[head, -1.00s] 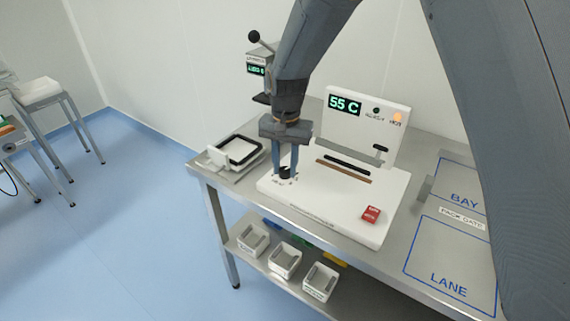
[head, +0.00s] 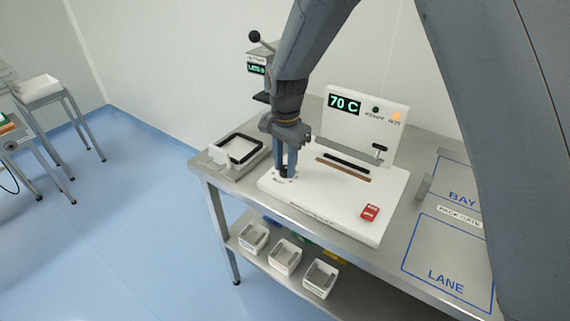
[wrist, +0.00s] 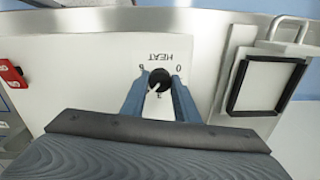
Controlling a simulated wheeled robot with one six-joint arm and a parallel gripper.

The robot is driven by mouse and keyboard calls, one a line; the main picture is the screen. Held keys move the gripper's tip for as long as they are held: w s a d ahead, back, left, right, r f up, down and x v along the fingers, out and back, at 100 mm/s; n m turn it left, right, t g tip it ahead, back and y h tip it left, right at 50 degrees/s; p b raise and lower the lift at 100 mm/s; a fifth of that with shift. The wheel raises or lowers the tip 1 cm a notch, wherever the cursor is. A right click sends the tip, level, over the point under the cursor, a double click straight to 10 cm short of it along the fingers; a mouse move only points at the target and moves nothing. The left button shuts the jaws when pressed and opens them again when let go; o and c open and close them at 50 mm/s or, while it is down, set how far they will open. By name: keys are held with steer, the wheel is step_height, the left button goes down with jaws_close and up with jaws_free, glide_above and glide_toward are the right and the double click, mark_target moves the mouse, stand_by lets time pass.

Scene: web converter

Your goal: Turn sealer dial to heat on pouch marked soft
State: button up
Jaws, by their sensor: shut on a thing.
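The sealer (head: 336,208) is a white machine on the steel bench, with an upright back panel. Its display (head: 344,104) reads 70 C, and an orange lamp (head: 397,116) on the panel is lit. My gripper (head: 287,172) points down at the sealer's left end, shut on the black dial (wrist: 159,80). In the wrist view the blue-grey fingers stand either side of the dial, below the word HEAT, with a white pointer mark and small numbers around it. No pouch marked soft can be made out.
A red block (head: 370,212) sits on the sealer's front right. A black-framed tray (head: 240,150) stands left of it. Blue-outlined BAY and LANE areas (head: 445,280) lie clear at right. White bins (head: 285,257) stand on the lower shelf. A press with a lever (head: 258,66) stands behind.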

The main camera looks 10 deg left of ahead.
mark_target(285, 168)
steer(key=shift+a+r, duration=0.1)
steer(key=o, duration=1.1)
steer(key=shift+c, duration=0.2)
step_height(285, 168, up, 8)
steer(key=shift+f+b, duration=0.15)
steer(key=shift+b, duration=1.1)
